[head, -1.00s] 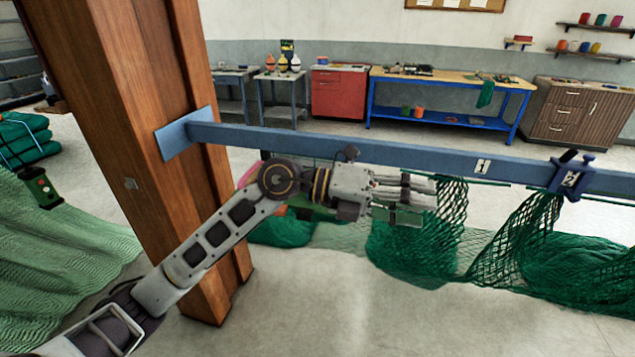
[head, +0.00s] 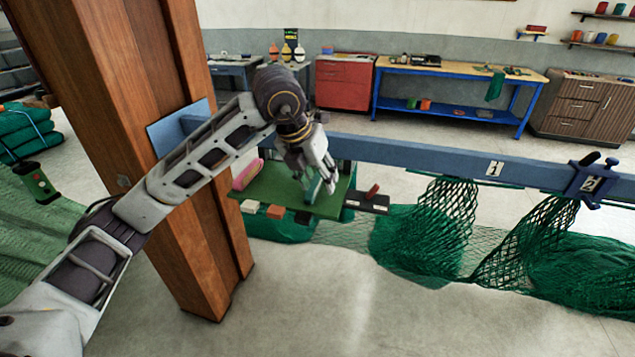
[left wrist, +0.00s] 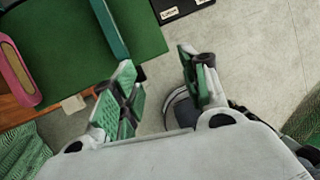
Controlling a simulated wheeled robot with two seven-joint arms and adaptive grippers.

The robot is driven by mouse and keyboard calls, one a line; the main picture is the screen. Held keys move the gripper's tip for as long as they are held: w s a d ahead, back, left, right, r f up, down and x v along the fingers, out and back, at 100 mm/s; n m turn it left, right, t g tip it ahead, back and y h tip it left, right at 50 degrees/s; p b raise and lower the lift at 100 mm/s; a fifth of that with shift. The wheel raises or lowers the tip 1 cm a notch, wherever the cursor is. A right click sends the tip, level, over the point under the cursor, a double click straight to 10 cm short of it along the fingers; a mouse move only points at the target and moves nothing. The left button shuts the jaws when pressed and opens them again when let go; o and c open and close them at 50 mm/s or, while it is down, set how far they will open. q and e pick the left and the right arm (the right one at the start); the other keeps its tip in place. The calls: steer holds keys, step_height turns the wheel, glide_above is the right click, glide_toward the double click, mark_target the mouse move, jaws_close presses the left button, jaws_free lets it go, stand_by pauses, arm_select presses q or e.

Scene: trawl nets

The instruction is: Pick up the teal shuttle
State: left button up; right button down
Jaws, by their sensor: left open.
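The teal shuttle (left wrist: 110,28) lies on a green board (left wrist: 60,50), near the board's edge in the left wrist view. In the head view the board (head: 268,191) is by the wooden post, and the shuttle is mostly hidden by my gripper. My left gripper (head: 322,184) is open and points down over the board. In the left wrist view its two fingers (left wrist: 160,85) are apart, with nothing between them, and the shuttle is ahead of the left finger. A pink shuttle (head: 247,174) lies at the board's left end, also in the left wrist view (left wrist: 18,72). My right gripper is not in view.
A blue beam (head: 430,156) runs right from the wooden post (head: 130,110), behind the board. A dark tray (head: 368,203) with a red piece adjoins the board's right side. Green nets (head: 425,235) hang to the right. The floor in front is clear.

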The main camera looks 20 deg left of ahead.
arm_select(q)
steer(key=a, duration=0.1)
steer(key=w+a+r+y, duration=0.1)
steer(key=a, duration=0.1)
steer(key=a+n+y, duration=0.1)
steer(key=shift+w+a+r, duration=0.25)
steer(key=shift+a+r, duration=0.1)
steer(key=shift+r, duration=0.05)
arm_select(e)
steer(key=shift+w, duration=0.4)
arm_select(q)
steer(key=p, duration=0.1)
glide_toward(309, 194)
steer(key=shift+x, duration=2.4)
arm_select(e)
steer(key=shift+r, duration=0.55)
arm_select(q)
steer(key=shift+f, duration=0.15)
steer(key=shift+p+x, duration=0.8)
steer(key=shift+x, duration=1.05)
steer(key=shift+w+f, duration=0.3)
steer(key=shift+f, duration=0.25)
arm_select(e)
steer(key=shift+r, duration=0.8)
arm_select(q)
steer(key=shift+c, duration=0.3)
